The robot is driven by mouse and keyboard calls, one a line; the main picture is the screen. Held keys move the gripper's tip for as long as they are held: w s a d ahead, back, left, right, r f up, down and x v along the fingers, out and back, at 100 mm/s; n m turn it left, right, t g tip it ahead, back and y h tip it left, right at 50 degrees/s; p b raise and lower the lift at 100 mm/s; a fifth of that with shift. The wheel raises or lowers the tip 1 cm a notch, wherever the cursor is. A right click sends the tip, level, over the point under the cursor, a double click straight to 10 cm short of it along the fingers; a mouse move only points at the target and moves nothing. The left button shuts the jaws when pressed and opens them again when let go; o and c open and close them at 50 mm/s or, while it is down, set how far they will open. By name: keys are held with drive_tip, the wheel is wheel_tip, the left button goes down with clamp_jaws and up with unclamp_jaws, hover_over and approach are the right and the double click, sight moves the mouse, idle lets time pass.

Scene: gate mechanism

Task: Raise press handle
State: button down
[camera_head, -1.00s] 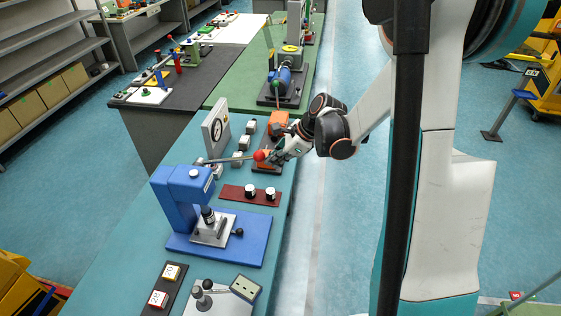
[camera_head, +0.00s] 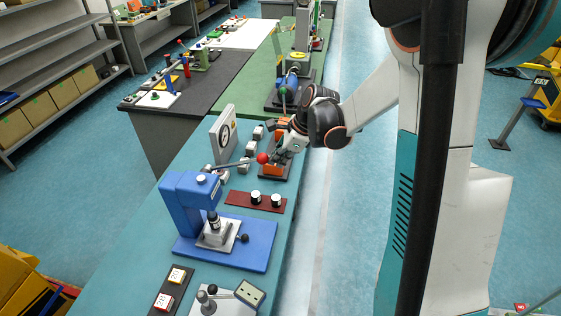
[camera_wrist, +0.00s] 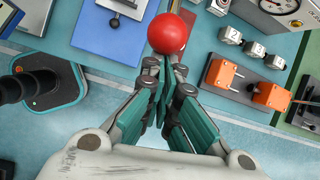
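The blue press (camera_head: 188,205) stands on the teal bench in the head view. Its grey handle rod (camera_head: 232,164) runs to the right from the press and slopes slightly up in the picture to a red ball knob (camera_head: 262,158). My gripper (camera_head: 280,150) is just right of the knob. In the wrist view the red knob (camera_wrist: 168,34) lies just beyond the fingertips of my gripper (camera_wrist: 164,68). The teal-padded fingers are together, with nothing visible between them. Whether the tips touch the knob cannot be told. The rod is hidden behind the knob in the wrist view.
A dial gauge (camera_head: 223,137) stands behind the handle. A dark red plate with two knobs (camera_head: 238,198) lies in front of my gripper. An orange block device (camera_head: 274,168) sits close below it. The floor aisle right of the bench is clear.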

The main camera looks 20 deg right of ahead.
drive_tip(key=w+a+r+g+h+p, duration=0.1)
drive_tip(key=w+a+r+h+p, duration=0.1)
drive_tip(key=w+a+r, duration=0.3)
drive_tip(key=w+a+r+g+h+p, duration=0.2)
drive_tip(key=w+a+r, duration=0.3)
drive_tip(key=a+r, duration=0.5)
drive_tip(key=shift+w+r+h, duration=0.3)
drive_tip(key=shift+w+r, duration=0.05)
drive_tip(key=shift+r, duration=0.45)
drive_tip(key=shift+a, duration=0.2)
wheel_tip(320, 180, up, 10)
drive_tip(key=shift+w+f, duration=0.25)
drive_tip(key=shift+w, duration=0.05)
